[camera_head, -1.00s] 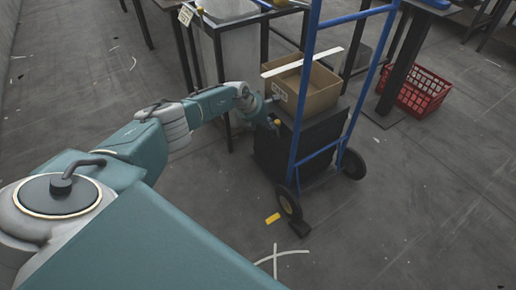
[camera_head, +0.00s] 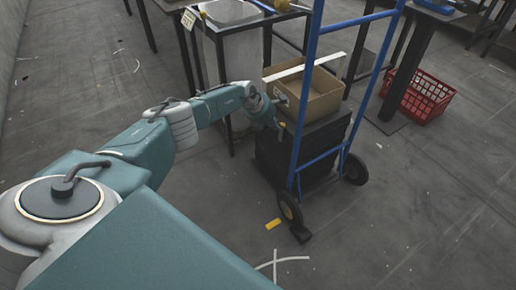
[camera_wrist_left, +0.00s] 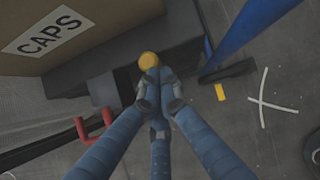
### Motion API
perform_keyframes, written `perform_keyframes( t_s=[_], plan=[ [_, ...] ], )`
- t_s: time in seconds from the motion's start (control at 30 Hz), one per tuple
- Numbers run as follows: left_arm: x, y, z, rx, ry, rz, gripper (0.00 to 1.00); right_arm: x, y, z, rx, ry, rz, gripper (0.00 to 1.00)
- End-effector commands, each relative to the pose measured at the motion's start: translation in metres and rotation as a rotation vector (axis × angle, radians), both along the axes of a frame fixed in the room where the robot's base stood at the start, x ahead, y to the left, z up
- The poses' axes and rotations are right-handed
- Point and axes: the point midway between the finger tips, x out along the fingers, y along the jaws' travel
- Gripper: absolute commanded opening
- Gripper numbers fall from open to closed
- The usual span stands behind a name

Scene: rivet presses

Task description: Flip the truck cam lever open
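The blue hand truck (camera_head: 308,95) stands upright right of my left arm in the head view. A round yellow knob (camera_wrist_left: 149,60), which may be the end of the cam lever, shows at the dark load's edge in the left wrist view. It is a small spot (camera_head: 282,126) in the head view. My left gripper (camera_wrist_left: 152,80) has its blue fingers drawn together, tips right at the knob. They overlap it in the picture; contact and any lever stem behind them are hidden. A red handle-like bar (camera_wrist_left: 92,132) lies left of the fingers. My right gripper is out of view.
An open cardboard box (camera_head: 315,92), marked CAPS in the wrist view, sits on the dark load (camera_head: 318,135). A table with a bin (camera_head: 235,50) stands behind my arm. A red basket (camera_head: 417,97) is at right. The front right floor is mostly clear.

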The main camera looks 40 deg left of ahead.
Motion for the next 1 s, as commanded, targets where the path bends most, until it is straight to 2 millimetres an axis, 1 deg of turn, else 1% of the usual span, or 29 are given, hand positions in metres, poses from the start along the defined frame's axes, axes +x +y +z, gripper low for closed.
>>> perform_keyframes(
  t_s=[0.17, 0.37, 0.8, 0.9, 1.0],
  plan=[
    [-0.002, 0.002, 0.005, 0.002, -0.001, -0.001, 0.00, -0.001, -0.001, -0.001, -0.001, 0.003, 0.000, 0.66],
    [-0.014, 0.005, 0.020, 0.003, 0.000, -0.004, 0.00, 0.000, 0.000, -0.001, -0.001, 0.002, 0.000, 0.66],
    [-0.051, 0.018, 0.082, 0.002, -0.001, -0.001, 0.00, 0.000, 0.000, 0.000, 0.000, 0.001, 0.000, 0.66],
    [-0.057, 0.019, 0.092, 0.000, -0.001, -0.001, 0.00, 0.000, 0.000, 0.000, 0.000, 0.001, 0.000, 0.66],
    [-0.061, 0.021, 0.098, 0.001, 0.001, 0.000, 0.00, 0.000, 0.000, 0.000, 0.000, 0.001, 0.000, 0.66]
  ],
)
